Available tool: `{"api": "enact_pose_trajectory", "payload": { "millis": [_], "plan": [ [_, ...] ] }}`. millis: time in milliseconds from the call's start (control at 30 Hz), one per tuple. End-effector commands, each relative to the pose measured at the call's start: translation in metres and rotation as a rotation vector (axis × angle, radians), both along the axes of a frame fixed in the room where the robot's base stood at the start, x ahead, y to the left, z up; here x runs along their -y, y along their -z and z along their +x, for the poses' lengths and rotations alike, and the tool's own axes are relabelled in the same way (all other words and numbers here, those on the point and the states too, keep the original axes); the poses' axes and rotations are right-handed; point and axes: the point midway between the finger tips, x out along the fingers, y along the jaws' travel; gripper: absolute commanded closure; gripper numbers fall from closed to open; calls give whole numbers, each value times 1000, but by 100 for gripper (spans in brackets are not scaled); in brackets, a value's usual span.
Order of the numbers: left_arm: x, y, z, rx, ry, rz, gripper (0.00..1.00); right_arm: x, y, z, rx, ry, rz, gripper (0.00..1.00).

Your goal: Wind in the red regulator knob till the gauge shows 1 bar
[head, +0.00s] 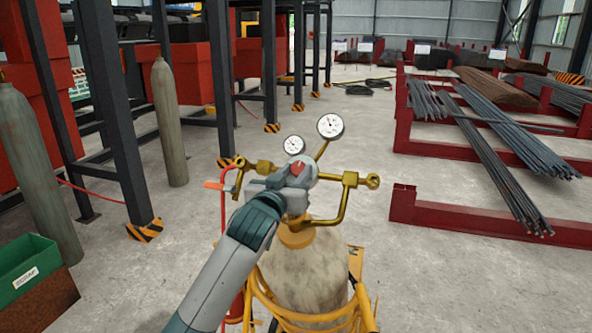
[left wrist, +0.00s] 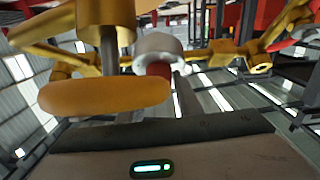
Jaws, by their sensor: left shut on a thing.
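My left gripper (head: 298,178) reaches in from the bottom of the head view and is shut on the red regulator knob (head: 297,167), which is mostly covered by it. The brass regulator (head: 350,179) sits on top of a pale, worn gas cylinder (head: 305,275). Two white-faced gauges stand above it: a larger one (head: 330,126) at right and a smaller one (head: 293,145) at left. Their needles are too small to read surely. In the left wrist view, the red knob (left wrist: 158,69) shows partly behind the orange-yellow handwheel (left wrist: 105,95). My right gripper is not in view.
A yellow cart frame (head: 310,316) surrounds the cylinder. A red hose (head: 222,215) hangs at its left. Grey cylinders (head: 168,120) and dark posts stand at left, above a green box (head: 28,270). Red racks (head: 445,215) with rebar stand at right. The floor between is clear.

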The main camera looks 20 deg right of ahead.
Motion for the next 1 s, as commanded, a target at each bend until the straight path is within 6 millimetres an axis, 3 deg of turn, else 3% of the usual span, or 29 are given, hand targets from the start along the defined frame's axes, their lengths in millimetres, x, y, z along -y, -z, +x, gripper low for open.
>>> {"api": "enact_pose_trajectory", "payload": {
  "millis": [300, 867, 900, 967, 1000],
  "plan": [
    [-3, -3, 3, 102, 149, 151, 91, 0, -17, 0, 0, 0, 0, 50],
    [-3, -1, 3, 153, 231, 224, 91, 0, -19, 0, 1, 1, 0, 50],
    [-3, -2, 3, 154, 231, 224, 63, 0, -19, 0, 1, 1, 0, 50],
    [-3, -1, 3, 153, 230, 225, 50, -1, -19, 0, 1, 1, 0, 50],
    [-3, -1, 3, 153, 230, 225, 50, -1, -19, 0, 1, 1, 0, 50]
  ]
}}
